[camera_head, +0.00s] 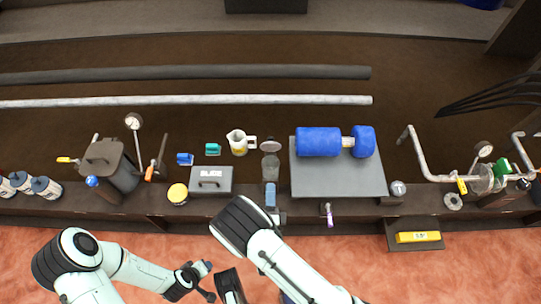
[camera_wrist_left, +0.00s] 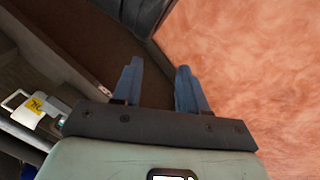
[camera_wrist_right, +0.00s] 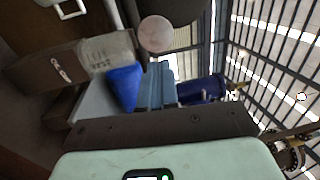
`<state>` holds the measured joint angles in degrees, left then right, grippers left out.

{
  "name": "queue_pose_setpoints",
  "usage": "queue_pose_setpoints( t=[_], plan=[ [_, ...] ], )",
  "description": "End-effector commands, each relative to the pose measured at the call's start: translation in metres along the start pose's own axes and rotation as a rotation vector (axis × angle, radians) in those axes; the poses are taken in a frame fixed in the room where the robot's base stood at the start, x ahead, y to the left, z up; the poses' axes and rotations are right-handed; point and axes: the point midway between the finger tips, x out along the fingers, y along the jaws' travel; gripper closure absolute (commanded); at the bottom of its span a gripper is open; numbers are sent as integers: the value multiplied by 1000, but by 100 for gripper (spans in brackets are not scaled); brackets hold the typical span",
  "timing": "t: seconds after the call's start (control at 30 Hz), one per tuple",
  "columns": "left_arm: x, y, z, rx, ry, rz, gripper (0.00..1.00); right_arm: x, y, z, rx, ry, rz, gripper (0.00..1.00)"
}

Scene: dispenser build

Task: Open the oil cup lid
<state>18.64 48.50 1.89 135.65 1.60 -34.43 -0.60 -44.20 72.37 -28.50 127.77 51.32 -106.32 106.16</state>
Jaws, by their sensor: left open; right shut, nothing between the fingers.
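The oil cup (camera_head: 271,170) is a greyish see-through cup at the middle of the bench. Its round grey lid (camera_head: 270,146) shows at the far end of the cup, swung away from the mouth. In the right wrist view the cup (camera_wrist_right: 105,48) shows up left of the fingers, and the lid disc (camera_wrist_right: 155,33) is straight ahead of them. My right gripper (camera_head: 270,194) is shut and empty, just on the near side of the cup; its blue fingers (camera_wrist_right: 160,84) show no clear contact. My left gripper (camera_head: 205,280) is open and empty over the reddish floor, away from the bench; its fingers (camera_wrist_left: 157,88) stand apart.
A grey box (camera_head: 210,181) and a white pitcher (camera_head: 239,142) stand left of the cup. A grey plate (camera_head: 335,178) with a blue roller (camera_head: 319,142) is right of it. Pipes (camera_head: 190,101) run behind. The floor in front is free.

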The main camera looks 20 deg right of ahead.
Motion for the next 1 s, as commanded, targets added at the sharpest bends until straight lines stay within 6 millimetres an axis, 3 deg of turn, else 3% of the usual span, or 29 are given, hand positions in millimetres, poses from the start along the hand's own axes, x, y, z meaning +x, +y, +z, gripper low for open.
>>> queue_pose_setpoints(
  t=[0.3, 0.53, 0.7, 1.0],
  plan=[
    [13, -15, 20, -14, -60, -27, 57, 66, 1, 0, 0, 0, 0, 100],
    [22, -27, 36, -27, -110, -48, 57, 107, 1, 0, -2, -1, 1, 100],
    [25, -33, 43, -33, -132, -59, 57, 122, 2, 0, -3, -1, 4, 100],
    [25, -34, 45, -35, -138, -61, 57, 126, 1, 0, -3, 0, 6, 100]
  ],
)
